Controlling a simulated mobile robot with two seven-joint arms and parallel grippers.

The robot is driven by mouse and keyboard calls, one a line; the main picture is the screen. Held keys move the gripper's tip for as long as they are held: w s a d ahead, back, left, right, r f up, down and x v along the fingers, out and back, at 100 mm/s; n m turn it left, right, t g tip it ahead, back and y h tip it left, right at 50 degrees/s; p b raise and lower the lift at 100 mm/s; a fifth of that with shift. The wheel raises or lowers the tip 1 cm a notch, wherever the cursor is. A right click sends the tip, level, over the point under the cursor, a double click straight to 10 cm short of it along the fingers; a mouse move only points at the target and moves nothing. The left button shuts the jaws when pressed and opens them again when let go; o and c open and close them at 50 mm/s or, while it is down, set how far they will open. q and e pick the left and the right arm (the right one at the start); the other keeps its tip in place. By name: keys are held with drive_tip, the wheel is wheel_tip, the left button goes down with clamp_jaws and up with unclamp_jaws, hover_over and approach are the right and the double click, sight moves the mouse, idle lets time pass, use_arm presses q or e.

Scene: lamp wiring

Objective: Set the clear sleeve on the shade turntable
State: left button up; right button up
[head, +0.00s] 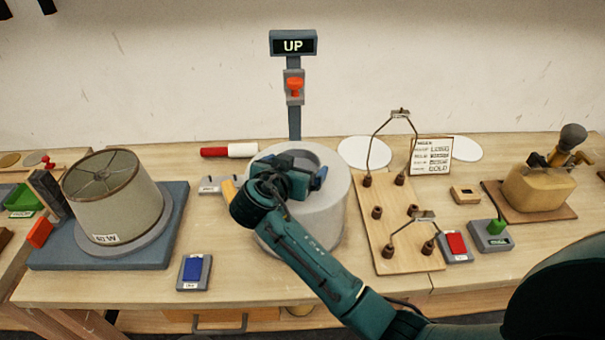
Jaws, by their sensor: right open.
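The shade turntable (160,243), a blue-grey base with a round plate, is at the left in the head view. A beige lampshade (110,197) with a small label stands on its plate. My right gripper (305,178) is open over the top of a thick pale-grey cylinder (325,215) at the middle of the table. The hand hides part of the cylinder's opening and what lies below the fingers. I cannot make out a clear sleeve in this view. My left gripper is not in view.
A post with an "UP" sign (293,43) and a red knob (294,86) rises behind the cylinder. A wooden board with wire frames (385,250) stands to its right. A blue button box (195,271) sits at the front, and a red-and-white tube (228,151) lies behind.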

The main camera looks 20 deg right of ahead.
drive_tip(key=shift+w+d+f, duration=0.1)
drive_tip(key=shift+w+d, duration=0.05)
drive_tip(key=c, duration=1.2)
drive_tip(key=shift+r, duration=0.25)
